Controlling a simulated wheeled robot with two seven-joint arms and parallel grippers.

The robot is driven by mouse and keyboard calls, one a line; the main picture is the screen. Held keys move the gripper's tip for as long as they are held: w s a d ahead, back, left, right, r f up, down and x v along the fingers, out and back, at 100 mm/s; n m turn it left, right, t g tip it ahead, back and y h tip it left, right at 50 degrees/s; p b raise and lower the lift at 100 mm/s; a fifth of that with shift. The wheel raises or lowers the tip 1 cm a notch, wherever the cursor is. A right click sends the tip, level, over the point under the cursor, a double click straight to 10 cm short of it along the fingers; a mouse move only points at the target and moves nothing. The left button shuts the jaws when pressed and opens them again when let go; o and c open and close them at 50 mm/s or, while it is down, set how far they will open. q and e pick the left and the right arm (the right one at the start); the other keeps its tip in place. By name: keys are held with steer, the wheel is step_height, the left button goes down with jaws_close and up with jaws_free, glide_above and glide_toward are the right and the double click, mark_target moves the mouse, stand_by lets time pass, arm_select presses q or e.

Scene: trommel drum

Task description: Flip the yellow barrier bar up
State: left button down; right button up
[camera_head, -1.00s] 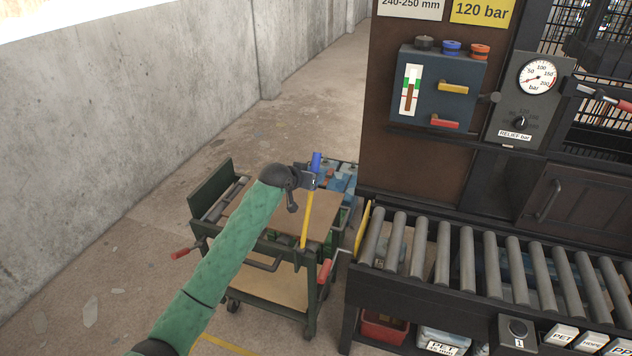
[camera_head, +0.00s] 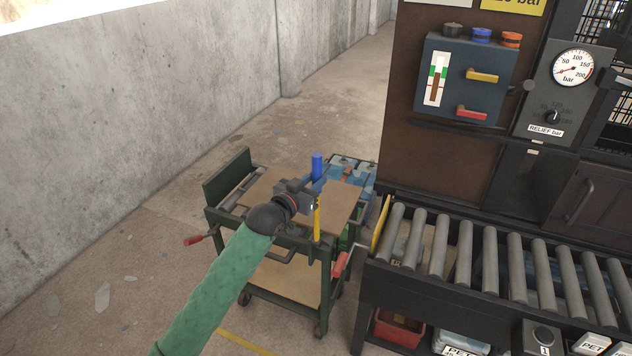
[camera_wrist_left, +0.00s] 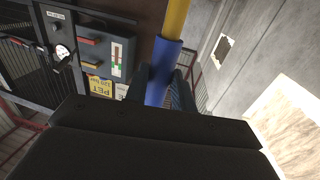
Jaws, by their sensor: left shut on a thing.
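The yellow barrier bar (camera_head: 317,218) stands near upright in the head view at the right front of the green cart. It has a blue grip (camera_head: 317,166) at its top. My left gripper (camera_head: 310,197) is around the upper part of the bar, at the blue grip. In the left wrist view the blue grip (camera_wrist_left: 166,72) lies between the two fingers, and yellow bar (camera_wrist_left: 177,18) runs on from it. My left gripper is shut on the bar at this grip. My right gripper is not in view.
The green cart (camera_head: 228,176) with red handles stands beside the roller conveyor (camera_head: 465,245). Blue items (camera_head: 345,178) lie behind the bar. A control box (camera_head: 466,80) and pressure gauge (camera_head: 573,68) are on the right. Open floor lies left, before a concrete wall.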

arm_select(q)
steer(key=shift+s+f, duration=0.1)
steer(key=shift+f, duration=0.2)
steer(key=c, duration=1.2)
jaws_free()
steer(key=shift+s, duration=0.1)
steer(key=shift+o, duration=0.2)
steer(key=shift+a+r, duration=0.1)
steer(key=shift+r, duration=0.1)
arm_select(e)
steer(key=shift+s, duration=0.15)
arm_select(q)
steer(key=shift+s+a+f, duration=0.1)
steer(key=shift+s, duration=0.15)
steer(key=b+v, duration=0.2)
steer(key=v, duration=0.5)
steer(key=shift+b, duration=0.3)
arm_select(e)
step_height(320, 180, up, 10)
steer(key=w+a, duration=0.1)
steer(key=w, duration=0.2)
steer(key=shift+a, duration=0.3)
arm_select(q)
steer(key=shift+s+a, duration=0.1)
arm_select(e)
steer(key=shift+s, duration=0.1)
